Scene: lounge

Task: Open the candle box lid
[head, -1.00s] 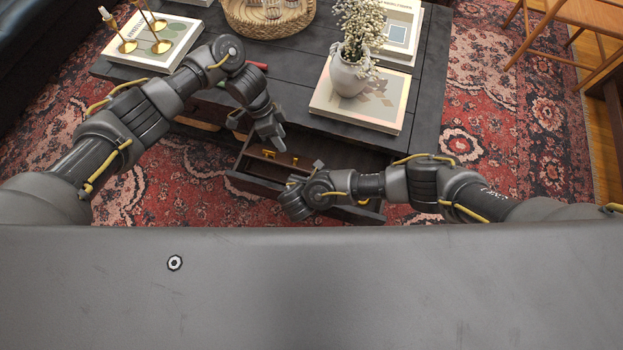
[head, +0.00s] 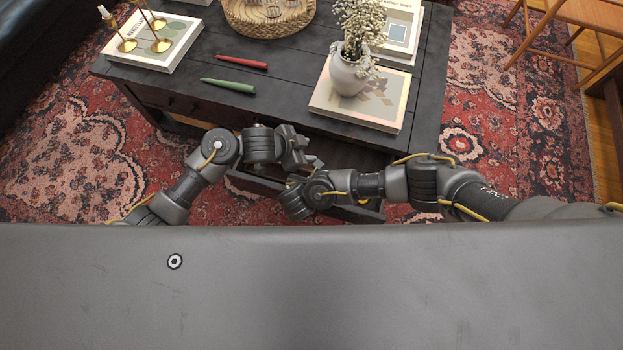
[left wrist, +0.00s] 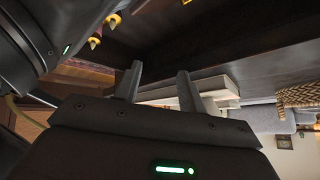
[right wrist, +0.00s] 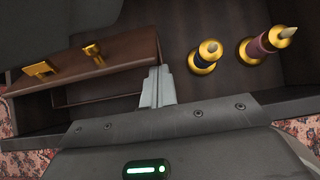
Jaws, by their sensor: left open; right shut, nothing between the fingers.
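The candle box (right wrist: 125,52) is dark brown wood with brass fittings, and lies in the open drawer (head: 258,186) in the right wrist view. Whether its lid is raised is hard to tell. In the head view my arms hide the box. My right gripper (right wrist: 157,86) is shut and empty, its fingertips at the box's near right end; contact is unclear. My left gripper (head: 308,160) is open and empty over the drawer, close to the right one. Its spread fingers show in the left wrist view (left wrist: 158,84).
Brass-based candles (right wrist: 205,57) stand right of the box. On the coffee table (head: 270,105) lie a red candle (head: 241,62) and a green candle (head: 228,85). A flower vase (head: 350,75) stands on a book (head: 385,112) near the drawer.

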